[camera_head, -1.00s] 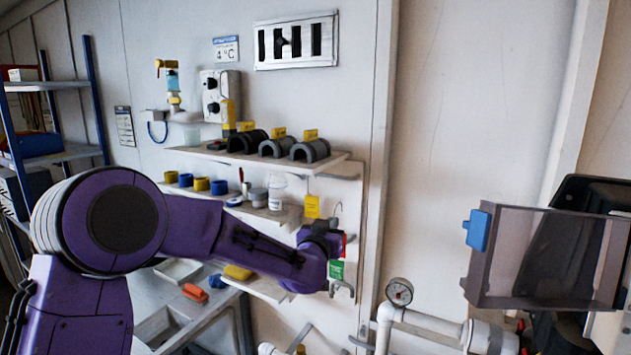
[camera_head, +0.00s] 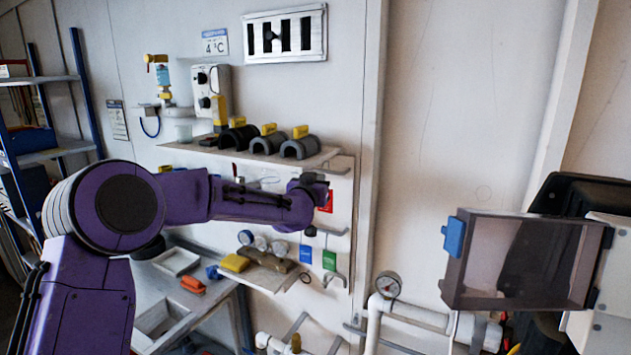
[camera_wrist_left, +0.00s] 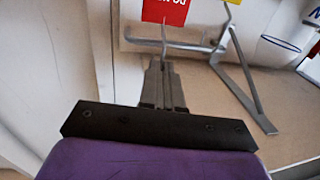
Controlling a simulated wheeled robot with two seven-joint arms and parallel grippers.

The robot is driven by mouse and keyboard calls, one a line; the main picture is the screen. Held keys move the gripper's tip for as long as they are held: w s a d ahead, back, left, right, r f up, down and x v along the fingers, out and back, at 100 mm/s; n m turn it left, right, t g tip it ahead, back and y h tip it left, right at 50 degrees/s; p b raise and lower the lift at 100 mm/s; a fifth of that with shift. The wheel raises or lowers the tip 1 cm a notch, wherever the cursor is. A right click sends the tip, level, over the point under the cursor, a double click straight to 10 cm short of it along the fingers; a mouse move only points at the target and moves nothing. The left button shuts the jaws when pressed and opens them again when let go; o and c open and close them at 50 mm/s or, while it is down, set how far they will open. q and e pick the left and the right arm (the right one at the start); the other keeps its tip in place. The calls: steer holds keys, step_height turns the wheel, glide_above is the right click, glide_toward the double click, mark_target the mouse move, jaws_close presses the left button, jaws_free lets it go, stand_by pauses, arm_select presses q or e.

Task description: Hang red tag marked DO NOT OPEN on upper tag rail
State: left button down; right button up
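The red tag (camera_head: 326,202) hangs just beyond my left gripper (camera_head: 318,185). In the left wrist view the red tag (camera_wrist_left: 166,10), with white lettering upside down, shows at the top edge. The fingers of my left gripper (camera_wrist_left: 163,72) are closed together, with the tag's thin wire hook standing out from between them. A metal rail (camera_wrist_left: 190,46) crosses close behind the hook; whether they touch, I cannot tell. The upper tag rail (camera_head: 340,168) shows partly under the shelf's right end. A lower rail (camera_head: 332,232) carries a blue tag (camera_head: 305,254) and a green tag (camera_head: 329,260).
The upper shelf (camera_head: 315,160) with dark half-ring parts (camera_head: 298,148) is just above the gripper. A yellow tag (camera_wrist_left: 233,2) is near the rail. A lower shelf (camera_head: 272,283) holds gauges. Wall to the right is bare, above a pipe with gauge (camera_head: 388,285).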

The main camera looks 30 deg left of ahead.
arm_select(q)
steer(key=x, duration=0.2)
steer(key=p+x, duration=0.1)
steer(key=x, duration=0.1)
steer(key=shift+w+d+f, duration=0.1)
steer(key=shift+d, duration=0.2)
step_height(320, 180, down, 3)
steer(key=shift+d+r+b, duration=0.1)
steer(key=shift+b, duration=1)
